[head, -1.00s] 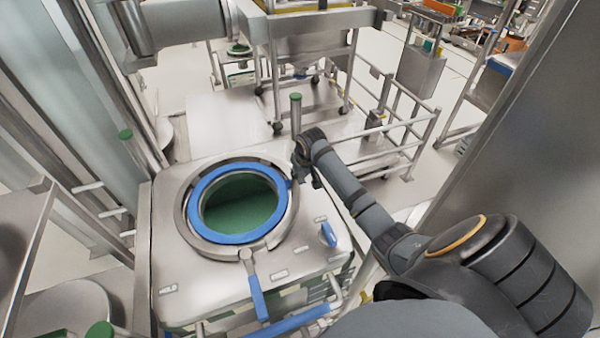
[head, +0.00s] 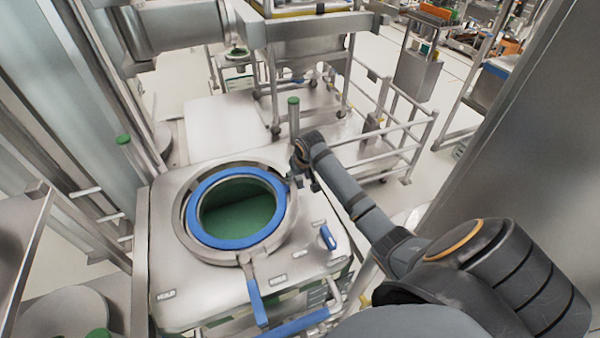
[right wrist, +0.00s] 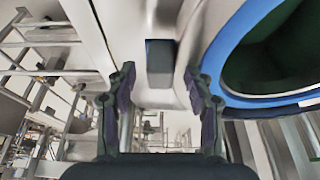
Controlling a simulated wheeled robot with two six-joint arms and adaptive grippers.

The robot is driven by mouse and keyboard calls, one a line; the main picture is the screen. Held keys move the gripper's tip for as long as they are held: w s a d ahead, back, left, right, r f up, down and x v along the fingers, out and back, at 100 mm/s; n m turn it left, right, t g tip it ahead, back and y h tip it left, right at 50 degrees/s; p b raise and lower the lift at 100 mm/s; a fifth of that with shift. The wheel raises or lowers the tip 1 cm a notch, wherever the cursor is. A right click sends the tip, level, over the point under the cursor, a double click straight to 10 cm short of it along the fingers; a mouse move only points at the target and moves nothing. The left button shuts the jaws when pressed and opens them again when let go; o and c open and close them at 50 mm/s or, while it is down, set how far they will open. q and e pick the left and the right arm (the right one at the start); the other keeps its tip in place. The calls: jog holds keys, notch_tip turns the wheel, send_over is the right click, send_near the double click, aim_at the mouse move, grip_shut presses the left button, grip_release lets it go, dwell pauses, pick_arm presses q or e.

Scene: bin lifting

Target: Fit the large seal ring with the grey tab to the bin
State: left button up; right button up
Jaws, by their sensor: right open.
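The large blue seal ring (head: 196,185) lies at the round opening of the metal bin (head: 170,275), inside the silver clamp collar (head: 268,240). Whether it is fully seated cannot be told. Green shows inside the opening. My right gripper (head: 307,178) is at the ring's right side, close to the collar. In the right wrist view its two fingers (right wrist: 160,75) are apart, with a grey tab (right wrist: 160,62) between them in the picture; contact is not clear. The ring's blue edge (right wrist: 225,45) is beside the right finger. My left gripper is not in view.
A clamp lever with a blue handle (head: 257,302) points toward me from the collar. A smaller blue latch (head: 327,238) is on the bin's right. A green-capped post (head: 294,115) stands behind my gripper. Metal railings (head: 400,150) are to the right.

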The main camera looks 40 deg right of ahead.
jog(key=v, duration=1.1)
jog(key=shift+s+r, duration=0.15)
